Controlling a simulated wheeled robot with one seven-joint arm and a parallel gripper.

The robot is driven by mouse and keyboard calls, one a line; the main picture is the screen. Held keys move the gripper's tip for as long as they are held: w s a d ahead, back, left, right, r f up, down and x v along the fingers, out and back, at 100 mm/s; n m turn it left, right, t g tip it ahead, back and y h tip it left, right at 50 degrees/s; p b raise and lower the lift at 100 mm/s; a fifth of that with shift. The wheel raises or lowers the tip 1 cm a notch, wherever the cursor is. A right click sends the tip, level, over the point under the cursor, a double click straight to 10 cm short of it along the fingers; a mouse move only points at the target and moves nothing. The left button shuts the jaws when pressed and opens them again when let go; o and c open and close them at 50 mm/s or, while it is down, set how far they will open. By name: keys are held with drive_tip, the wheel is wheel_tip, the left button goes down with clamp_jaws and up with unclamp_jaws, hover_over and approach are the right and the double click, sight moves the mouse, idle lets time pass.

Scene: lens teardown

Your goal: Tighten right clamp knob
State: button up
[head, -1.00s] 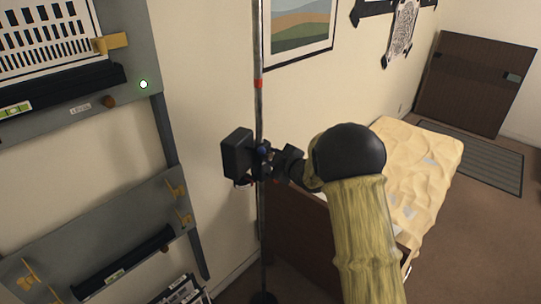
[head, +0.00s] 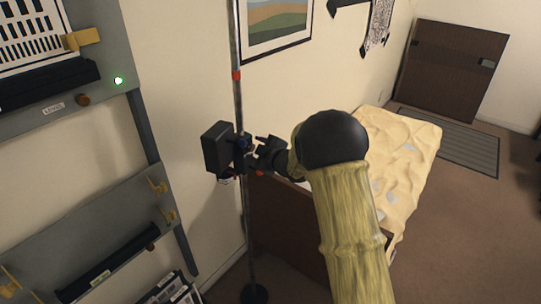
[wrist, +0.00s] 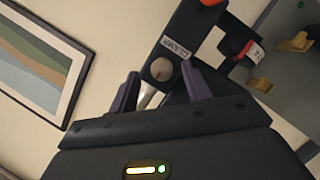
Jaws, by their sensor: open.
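A round brownish-grey knob (wrist: 161,69) sits beside a white label reading CLAMP (wrist: 174,56) on a dark bracket in the wrist view. My gripper (wrist: 161,82) is open, with one purple-grey finger on each side of the knob in the picture; I cannot tell whether they touch it. In the head view, a black box-shaped device (head: 217,149) is clamped to an upright pole (head: 238,105). My gripper (head: 266,150) is just right of the pole at the clamp. The knob itself is too small to make out there.
Grey wall panels (head: 112,108) with yellow clips (head: 83,38) stand at the left. A framed picture (head: 276,27) hangs behind the pole. A table with a cream cloth (head: 405,150) stands at the right, with carpet beyond. The pole's round base (head: 254,293) is on the floor.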

drive_tip(key=b+v, duration=0.4)
drive_tip(key=v, duration=1.3)
drive_tip(key=s+d+f+m+h, duration=0.3)
drive_tip(key=d+f+m+h, duration=0.1)
drive_tip(key=d+m+h, duration=0.25)
drive_tip(key=s+d+f+m+g+h, duration=0.1)
drive_tip(key=s+f+m+g, duration=0.3)
drive_tip(key=s, duration=0.6)
drive_tip(key=s+d+f+m+g+h, duration=0.1)
drive_tip(key=s+f+m+g, duration=0.4)
drive_tip(key=s, duration=0.5)
drive_tip(key=shift+d+m, duration=0.45)
drive_tip(key=shift+d, duration=0.45)
